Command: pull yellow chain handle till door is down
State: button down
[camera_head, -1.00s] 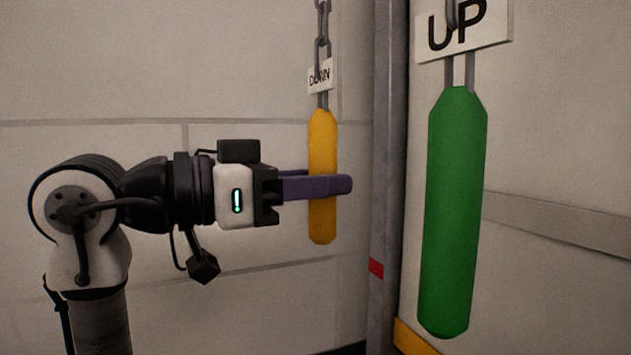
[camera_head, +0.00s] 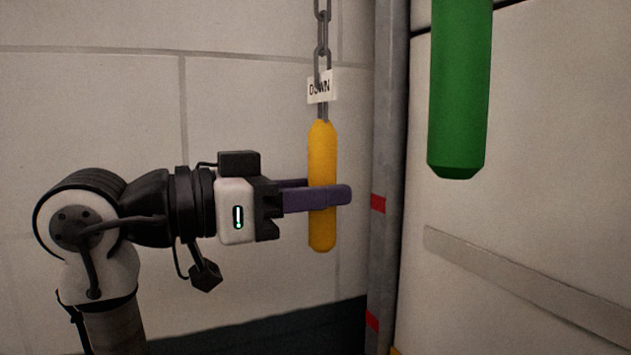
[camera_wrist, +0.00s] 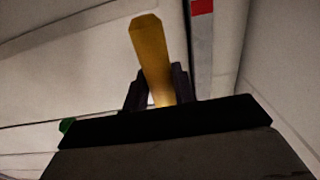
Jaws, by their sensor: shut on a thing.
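The yellow handle (camera_head: 322,153) hangs upright from a grey chain (camera_head: 322,35), under a white tag (camera_head: 321,87) marked "DOWN". My gripper (camera_head: 333,195) is shut on the yellow handle, with its purple fingers around the middle of it. In the wrist view the yellow handle (camera_wrist: 152,50) sits between the two dark fingers. The green handle (camera_head: 459,90) hangs to the right, and its upper end is cut off by the frame. The large pale panel (camera_head: 530,130) at the right may be the door; I cannot tell.
A grey vertical post (camera_head: 385,150) with red marks stands just right of the yellow handle. A pale block wall (camera_head: 100,90) is behind my arm. A dark floor strip (camera_head: 270,330) shows at the bottom.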

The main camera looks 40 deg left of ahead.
notch_tip(320, 180, down, 13)
jog(key=b, duration=0.9)
jog(key=shift+f, duration=0.15)
dwell(1.7)
notch_tip(320, 180, up, 24)
jog(key=p, duration=1.8)
notch_tip(320, 180, down, 24)
jog(key=b, duration=1.9)
